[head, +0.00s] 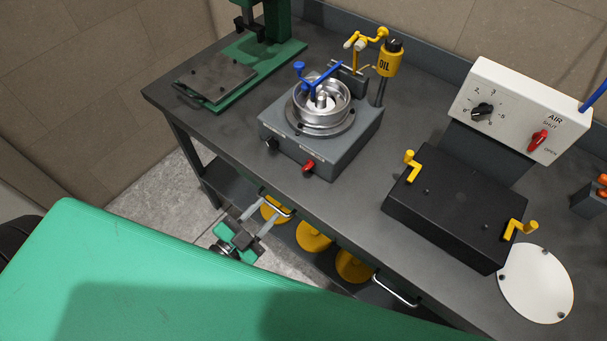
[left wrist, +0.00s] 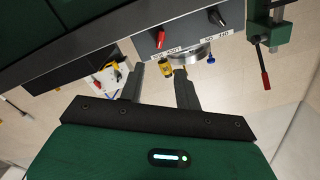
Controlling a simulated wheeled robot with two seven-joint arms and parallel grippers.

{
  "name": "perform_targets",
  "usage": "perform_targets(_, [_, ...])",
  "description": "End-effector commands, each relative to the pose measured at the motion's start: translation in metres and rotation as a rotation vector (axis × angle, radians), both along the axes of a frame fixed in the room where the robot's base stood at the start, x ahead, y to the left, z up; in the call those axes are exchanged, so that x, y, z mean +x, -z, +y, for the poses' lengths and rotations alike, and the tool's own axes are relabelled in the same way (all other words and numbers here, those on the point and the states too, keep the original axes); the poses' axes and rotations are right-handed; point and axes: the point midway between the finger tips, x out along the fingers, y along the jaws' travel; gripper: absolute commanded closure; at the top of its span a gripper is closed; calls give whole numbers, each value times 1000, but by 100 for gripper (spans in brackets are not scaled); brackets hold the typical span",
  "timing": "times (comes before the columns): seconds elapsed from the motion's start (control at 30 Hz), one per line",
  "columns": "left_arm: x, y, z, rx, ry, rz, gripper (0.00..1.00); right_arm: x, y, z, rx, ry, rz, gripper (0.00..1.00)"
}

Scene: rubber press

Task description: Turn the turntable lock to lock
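The turntable (head: 321,103) is a round silver dish on a grey box (head: 330,140) on the bench. In the left wrist view the red knob (left wrist: 160,38) and black knob (left wrist: 217,17) show upside down, beyond my fingertips. My left gripper (head: 260,218) is open and empty, in front of the bench and below the knobs, touching nothing. It also shows in the left wrist view (left wrist: 159,72). My right gripper is out of view.
A black box with yellow handles (head: 450,205) and a white air panel (head: 515,108) stand at the right. Yellow round things (head: 313,237) sit below.

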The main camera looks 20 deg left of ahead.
Motion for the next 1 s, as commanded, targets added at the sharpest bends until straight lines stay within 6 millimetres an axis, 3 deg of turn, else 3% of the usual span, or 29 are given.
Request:
perform_targets(0.7, [98,-2,-35,-1,-1,1,66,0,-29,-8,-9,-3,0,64])
perform_targets(1.0, [125,0,-45,0,-1,2,66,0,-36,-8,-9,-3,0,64])
